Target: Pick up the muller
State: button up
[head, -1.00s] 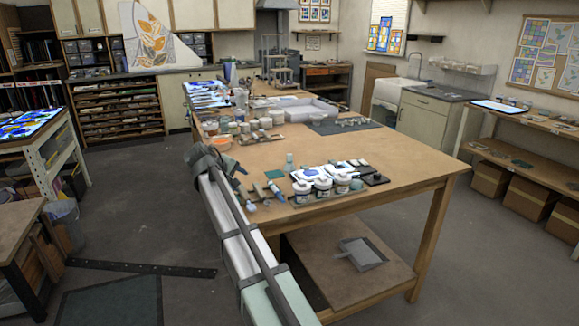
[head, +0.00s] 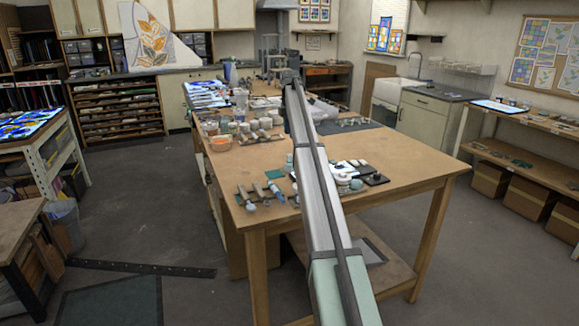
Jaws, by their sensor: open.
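No item is clear enough at this size for me to name it surely as the muller. A small teal upright piece (head: 289,161) stands on the wooden table (head: 410,160), just left of my arm. A pale rounded piece (head: 250,207) lies near the table's front left edge. My arm reaches from the bottom of the head view up across the table, hiding part of the white jars and the tabletop behind it. My gripper cannot be made out beyond the far end of the arm.
Small tools and a blue tube (head: 276,193) lie at the front left of the table. A dark block (head: 376,179) is right of my arm. Several jars (head: 265,123) stand farther back, left of a dark mat (head: 352,125). The table's right side is bare.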

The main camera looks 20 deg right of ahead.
send_over(289, 168)
jog(key=f, duration=0.5)
jog(key=d+f, duration=0.1)
jog(key=f, duration=0.1)
jog(key=shift+w+f, duration=0.4)
jog(key=shift+w+a+f, duration=0.1)
jog(key=shift+f, duration=1.4)
jog(key=shift+w+a+f, duration=0.1)
jog(key=shift+f, duration=1.35)
jog(key=shift+c, duration=0.3)
grip_shut()
